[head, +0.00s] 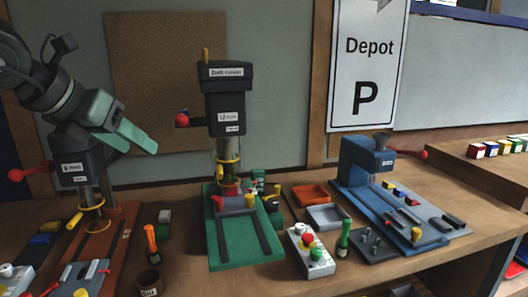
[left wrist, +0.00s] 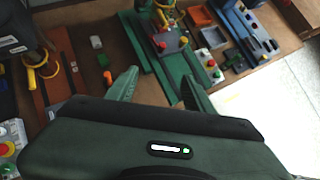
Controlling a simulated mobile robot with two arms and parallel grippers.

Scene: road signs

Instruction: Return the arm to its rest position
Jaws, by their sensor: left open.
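My left arm comes in from the upper left of the head view. Its gripper (head: 138,134), with teal fingers, is raised in front of the wall, between the left drill press and the middle one. In the left wrist view the two fingers of the gripper (left wrist: 160,82) are spread apart with nothing held between them. The bench with its machines lies beyond the fingertips. My right gripper is in neither view.
The left machine (head: 78,158) stands on an orange base, partly behind my arm. The drill press (head: 226,95) on a green base (head: 262,240) stands in the middle. A blue machine (head: 362,165) is at right. A button box (head: 310,252) and a dark cup (head: 149,283) stand near the front.

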